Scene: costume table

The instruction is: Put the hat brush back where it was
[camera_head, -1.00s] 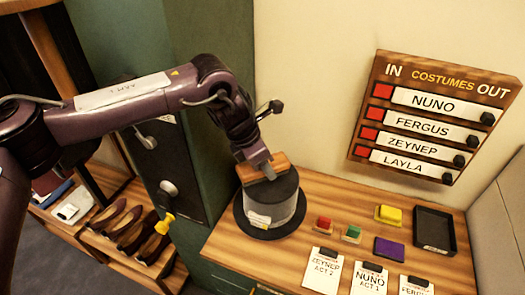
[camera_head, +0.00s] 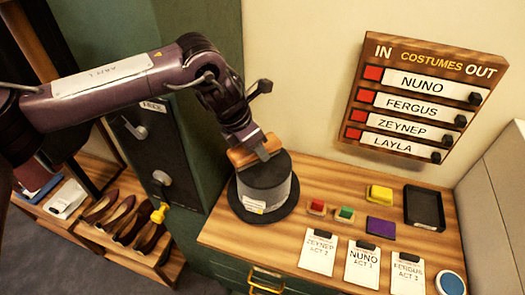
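The hat brush (camera_head: 244,156), a brown wooden block, is held at the upper left edge of the black top hat (camera_head: 265,180). My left gripper (camera_head: 262,150) is shut on the brush from above. The brush is beside or just over the crown's rim; I cannot tell whether it touches. The hat stands brim down on the wooden table, with a grey band and a small white tag. My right gripper is not in view.
A name board (camera_head: 420,100) hangs on the wall. A dark cabinet (camera_head: 155,150) stands left.

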